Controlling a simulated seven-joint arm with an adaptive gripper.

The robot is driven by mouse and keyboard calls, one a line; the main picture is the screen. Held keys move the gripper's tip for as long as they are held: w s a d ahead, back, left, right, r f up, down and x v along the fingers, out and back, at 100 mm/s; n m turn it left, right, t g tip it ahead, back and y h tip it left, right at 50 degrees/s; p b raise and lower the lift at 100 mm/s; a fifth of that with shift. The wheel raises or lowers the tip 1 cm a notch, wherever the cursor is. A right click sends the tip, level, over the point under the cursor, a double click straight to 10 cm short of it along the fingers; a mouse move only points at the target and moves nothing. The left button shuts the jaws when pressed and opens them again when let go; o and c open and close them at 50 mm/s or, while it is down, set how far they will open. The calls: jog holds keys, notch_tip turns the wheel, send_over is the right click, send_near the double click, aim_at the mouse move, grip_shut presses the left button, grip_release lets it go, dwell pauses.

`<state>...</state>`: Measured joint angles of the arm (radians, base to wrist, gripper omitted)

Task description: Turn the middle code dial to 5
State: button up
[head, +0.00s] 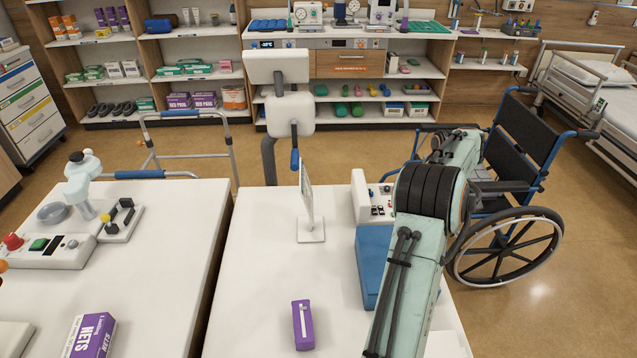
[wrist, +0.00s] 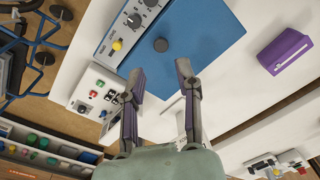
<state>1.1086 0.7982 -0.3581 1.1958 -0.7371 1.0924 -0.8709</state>
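In the wrist view a grey panel (wrist: 108,47) runs along the edge of a blue surface (wrist: 205,28). I cannot tell which is the middle code dial, and no numbers are readable. A dark round knob (wrist: 161,45) stands on the blue surface. My gripper (wrist: 161,72) is open and empty, its fingers apart below this knob in the picture. In the head view my arm hides the panel and gripper; only part of the blue thing (head: 371,262) shows.
A white box with buttons (head: 363,195) stands behind the blue thing, left of my arm. A purple box (head: 303,325) lies on the white table (head: 255,285), left of the blue thing. A wheelchair (head: 515,230) is at right.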

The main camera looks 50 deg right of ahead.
jog(key=w+a+r+n+t, duration=0.3)
jog(key=w+a+r, duration=0.7)
jog(key=w+a, duration=0.5)
jog(key=shift+r+n, duration=0.4)
jog(key=shift+n, duration=0.3)
jog(key=shift+w, duration=0.1)
